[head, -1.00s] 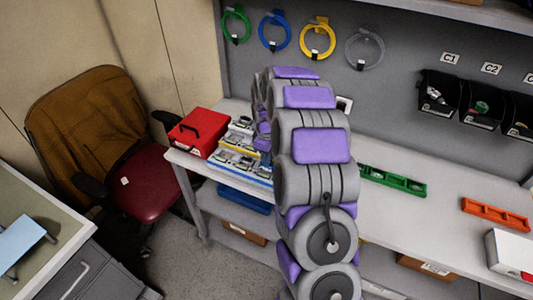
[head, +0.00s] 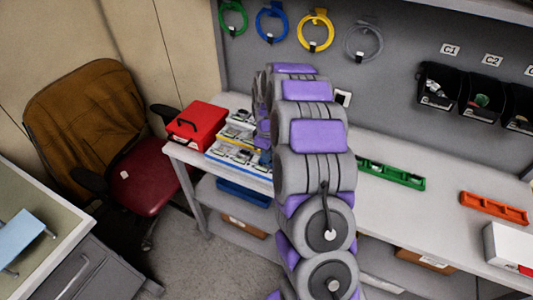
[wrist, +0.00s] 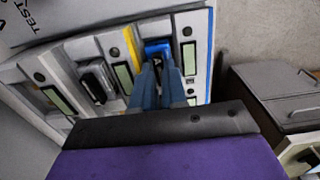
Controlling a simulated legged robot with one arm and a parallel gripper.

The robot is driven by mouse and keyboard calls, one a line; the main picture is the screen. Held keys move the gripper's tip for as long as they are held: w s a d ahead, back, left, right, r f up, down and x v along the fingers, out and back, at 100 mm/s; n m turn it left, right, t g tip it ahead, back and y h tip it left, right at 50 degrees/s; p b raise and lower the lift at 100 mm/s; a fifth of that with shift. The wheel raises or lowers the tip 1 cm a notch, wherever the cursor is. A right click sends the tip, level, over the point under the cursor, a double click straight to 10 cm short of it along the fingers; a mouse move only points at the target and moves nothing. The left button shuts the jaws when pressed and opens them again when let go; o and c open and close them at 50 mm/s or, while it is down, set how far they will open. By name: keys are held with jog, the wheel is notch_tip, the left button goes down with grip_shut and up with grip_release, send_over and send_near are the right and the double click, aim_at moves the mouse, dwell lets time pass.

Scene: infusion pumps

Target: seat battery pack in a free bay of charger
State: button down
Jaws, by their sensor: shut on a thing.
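In the wrist view my gripper (wrist: 160,70) has two blue-grey fingers closed around a blue battery pack (wrist: 157,47). The pack is at a bay of the blue-edged charger (wrist: 203,55), beside a green display strip. How deep it sits in the bay is hidden by the fingers. To the left, beyond a yellow edge, a dark pack (wrist: 97,82) sits in another bay. In the head view the chargers (head: 240,158) are at the left end of the bench, partly behind my arm. My gripper is hidden there.
A red case (head: 196,124) stands left of the chargers on the bench (head: 400,180). A green rack (head: 391,174), an orange rack (head: 493,208) and a white box (head: 510,248) lie to the right. A chair (head: 135,190) stands left of the bench. Black bins (head: 437,88) hang behind.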

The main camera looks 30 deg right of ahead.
jog(key=c, duration=1.6)
grip_release()
jog(key=shift+f, duration=0.1)
jog(key=shift+c, duration=0.2)
jog(key=o, duration=0.5)
jog(key=shift+a, duration=0.2)
jog(key=shift+o, duration=0.2)
jog(key=shift+r, duration=0.25)
notch_tip(320, 180, up, 17)
jog(key=p, duration=0.2)
jog(key=shift+p, duration=0.35)
jog(key=shift+s+a, duration=0.1)
